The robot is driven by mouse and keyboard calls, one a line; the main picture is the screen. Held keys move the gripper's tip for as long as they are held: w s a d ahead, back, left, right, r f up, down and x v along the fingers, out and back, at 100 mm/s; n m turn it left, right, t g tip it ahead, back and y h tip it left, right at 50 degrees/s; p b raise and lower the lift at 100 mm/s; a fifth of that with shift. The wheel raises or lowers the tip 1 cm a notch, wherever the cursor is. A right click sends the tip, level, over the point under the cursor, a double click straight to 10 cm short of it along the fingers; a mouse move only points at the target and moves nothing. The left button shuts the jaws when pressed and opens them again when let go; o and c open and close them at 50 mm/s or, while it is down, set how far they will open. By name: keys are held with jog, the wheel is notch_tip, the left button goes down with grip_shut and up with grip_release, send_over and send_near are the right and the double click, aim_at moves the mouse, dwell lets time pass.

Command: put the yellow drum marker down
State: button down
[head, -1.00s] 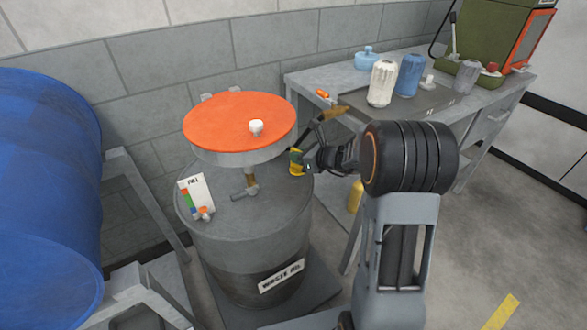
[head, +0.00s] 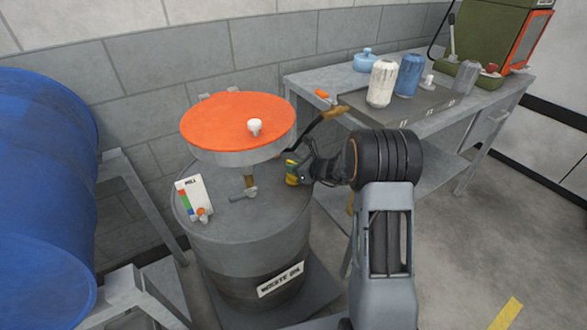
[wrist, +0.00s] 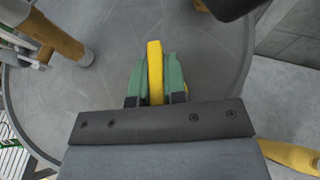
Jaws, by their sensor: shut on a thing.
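The yellow drum marker (wrist: 155,72) is held upright on edge between the green fingers of my gripper (wrist: 154,80), seen in the wrist view over the grey drum top. In the head view the yellow marker (head: 291,173) shows at the right part of the waste oil drum's lid (head: 225,215), with my gripper (head: 297,172) shut on it. The marker is at or just above the lid; I cannot tell whether it touches. The fingers hide part of it.
An orange round reel top (head: 225,118) stands over the drum's back. A blue drum (head: 45,190) is at far left. A bench (head: 440,115) with bottles is behind right. The lid's front is clear.

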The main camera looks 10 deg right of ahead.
jog(key=shift+f, duration=0.1)
jog(key=c, duration=1.2)
grip_release()
jog(key=shift+o, duration=0.2)
